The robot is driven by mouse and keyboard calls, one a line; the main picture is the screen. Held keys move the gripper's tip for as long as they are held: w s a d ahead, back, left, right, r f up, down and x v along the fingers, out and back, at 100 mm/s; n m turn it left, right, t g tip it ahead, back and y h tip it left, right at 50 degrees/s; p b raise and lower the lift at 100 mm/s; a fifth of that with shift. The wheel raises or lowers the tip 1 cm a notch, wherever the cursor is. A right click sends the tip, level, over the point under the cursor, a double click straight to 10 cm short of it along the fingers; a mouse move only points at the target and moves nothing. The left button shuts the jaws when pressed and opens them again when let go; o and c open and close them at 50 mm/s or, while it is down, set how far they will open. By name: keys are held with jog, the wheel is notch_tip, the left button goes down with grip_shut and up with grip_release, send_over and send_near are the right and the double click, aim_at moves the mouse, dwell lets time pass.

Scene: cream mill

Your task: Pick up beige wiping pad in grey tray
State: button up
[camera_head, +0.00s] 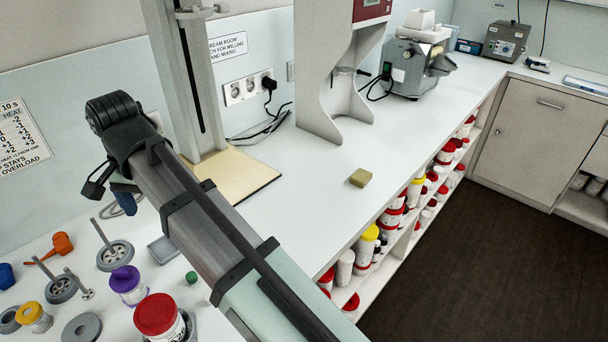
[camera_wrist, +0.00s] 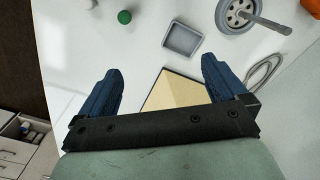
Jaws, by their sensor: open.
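A small beige pad (camera_head: 360,178) lies on the bare white counter, not in a tray. A small grey tray (camera_head: 163,250) lies left of my arm and looks empty; it also shows empty in the wrist view (camera_wrist: 183,40). My gripper (camera_wrist: 161,70) has its blue fingers spread wide with nothing between them, above the counter near a beige board. In the head view only a blue finger shows below the wrist, and my arm hides part of the counter. The pad is not in the wrist view.
A beige board (camera_head: 225,178) bears a column stand. A grey mill (camera_head: 408,68) stands farther back. Counter around the pad is clear.

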jog(key=w+d+m, duration=0.3)
jog(key=w+d, duration=0.6)
jog(key=d, duration=0.1)
jog(key=m, duration=2.1)
send_over(361, 175)
jog(key=f, duration=1)
jog(key=shift+w+d, duration=0.2)
jog(key=shift+s+a+f, duration=0.1)
jog(key=shift+s+f, duration=0.05)
jog(key=shift+f, duration=2.5)
jog(key=shift+c, duration=0.2)
